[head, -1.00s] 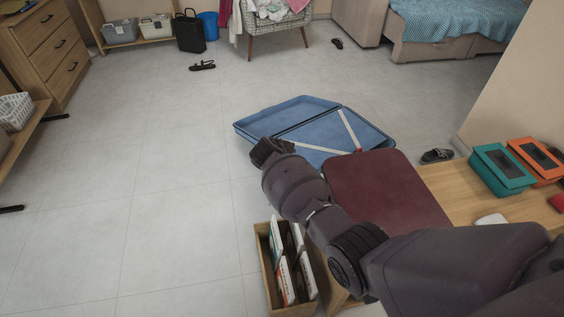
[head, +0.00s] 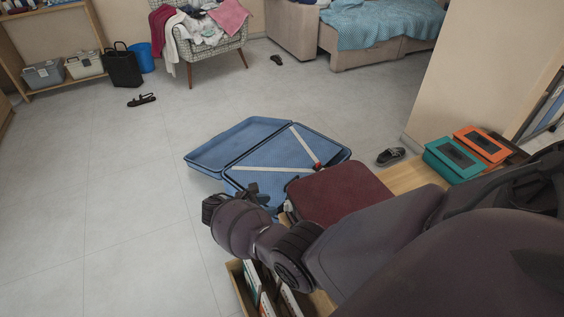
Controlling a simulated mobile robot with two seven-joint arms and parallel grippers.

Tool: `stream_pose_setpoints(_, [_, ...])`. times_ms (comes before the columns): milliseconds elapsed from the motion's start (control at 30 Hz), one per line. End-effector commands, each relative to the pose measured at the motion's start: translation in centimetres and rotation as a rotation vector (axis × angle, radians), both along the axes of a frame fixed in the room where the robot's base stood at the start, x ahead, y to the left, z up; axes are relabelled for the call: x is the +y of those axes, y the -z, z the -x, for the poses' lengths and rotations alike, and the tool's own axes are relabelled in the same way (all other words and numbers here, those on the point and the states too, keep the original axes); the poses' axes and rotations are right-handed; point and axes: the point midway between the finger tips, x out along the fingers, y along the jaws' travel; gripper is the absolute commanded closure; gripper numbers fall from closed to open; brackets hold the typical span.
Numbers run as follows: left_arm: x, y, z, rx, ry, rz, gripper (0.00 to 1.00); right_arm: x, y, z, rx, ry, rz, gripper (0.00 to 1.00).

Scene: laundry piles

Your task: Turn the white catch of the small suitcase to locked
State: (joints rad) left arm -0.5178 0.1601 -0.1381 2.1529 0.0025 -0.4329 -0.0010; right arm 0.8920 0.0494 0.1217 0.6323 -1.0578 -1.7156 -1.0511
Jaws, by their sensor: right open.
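A dark red suitcase (head: 338,193) lies shut and flat at the near left end of the wooden bench. It looks like the small suitcase. My left gripper is not in view.
A larger blue suitcase (head: 235,147) lies open on the floor just beyond. A wooden crate of books (head: 236,282) stands below my arm. Green (head: 452,160) and orange (head: 482,146) boxes lie on the bench (head: 408,178).

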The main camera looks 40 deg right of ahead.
Motion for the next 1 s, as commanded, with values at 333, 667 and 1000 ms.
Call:
stream_pose_setpoints(333, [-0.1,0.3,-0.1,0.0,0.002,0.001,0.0,-4.5,2.0,1.1,0.0,0.0,0.001,0.56])
stream_pose_setpoints(667, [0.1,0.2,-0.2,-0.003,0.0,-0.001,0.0,-5.4,2.3,1.3,-0.001,-0.001,0.0,0.56])
stream_pose_setpoints(1000, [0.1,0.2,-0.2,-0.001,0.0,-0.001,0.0,-5.4,2.3,1.3,-0.001,-0.001,0.0,0.87])
